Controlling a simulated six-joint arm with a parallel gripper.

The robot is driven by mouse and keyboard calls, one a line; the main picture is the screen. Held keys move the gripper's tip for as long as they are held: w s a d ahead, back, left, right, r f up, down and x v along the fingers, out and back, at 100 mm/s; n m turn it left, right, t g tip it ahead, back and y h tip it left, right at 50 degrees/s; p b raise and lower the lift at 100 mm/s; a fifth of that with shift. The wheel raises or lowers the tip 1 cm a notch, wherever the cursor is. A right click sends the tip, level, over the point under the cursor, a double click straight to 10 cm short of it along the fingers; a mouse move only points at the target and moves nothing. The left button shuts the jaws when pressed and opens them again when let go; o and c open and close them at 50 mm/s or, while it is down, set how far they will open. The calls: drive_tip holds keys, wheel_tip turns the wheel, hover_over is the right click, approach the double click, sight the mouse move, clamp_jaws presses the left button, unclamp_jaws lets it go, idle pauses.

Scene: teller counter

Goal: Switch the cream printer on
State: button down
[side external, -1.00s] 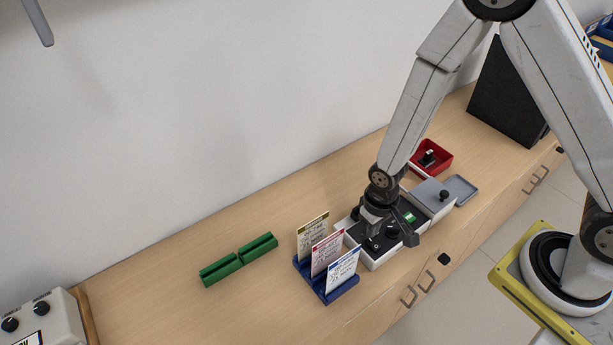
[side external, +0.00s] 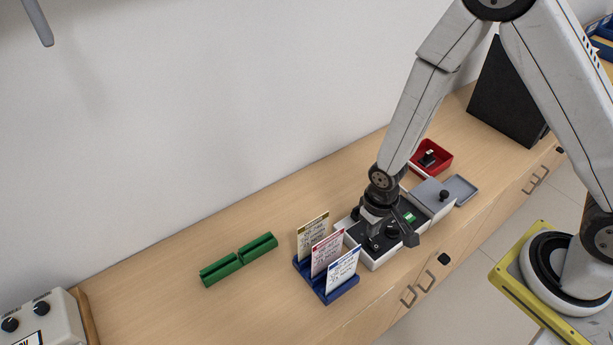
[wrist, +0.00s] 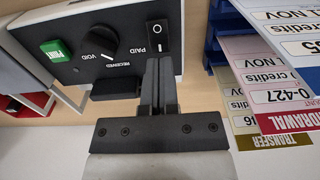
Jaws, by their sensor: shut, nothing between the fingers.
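The cream printer (side external: 380,263) stands near the front edge of the counter, with a black top panel. In the wrist view its panel (wrist: 125,70) carries a green PRINT button (wrist: 56,50), a round black dial (wrist: 102,42) labelled VOID, RECEIVED and PAID, and a black rocker switch (wrist: 157,33) with white marks. My gripper (wrist: 158,62) is shut and empty, its fingertips at the near end of the rocker. I cannot tell whether they touch it or which way it is tipped. In the side view my gripper (side external: 375,245) is over the panel and hides part of it.
A blue rack (side external: 335,290) with several upright slips stands close to the left of the printer. A red tray (side external: 434,155) and a grey tray (side external: 461,188) are behind and right.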

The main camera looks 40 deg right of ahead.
sight(370, 239)
drive_tip(key=shift+f, duration=1.2)
idle(1.1)
drive_tip(key=shift+r, duration=3.55)
drive_tip(key=shift+d+r, duration=0.2)
drive_tip(key=shift+r, duration=0.15)
drive_tip(key=s+d+r+t, duration=0.2)
drive_tip(key=d+r, duration=0.5)
drive_tip(key=r, duration=0.5)
drive_tip(key=shift+s+d+t, duration=0.15)
drive_tip(key=shift+s+t, duration=0.15)
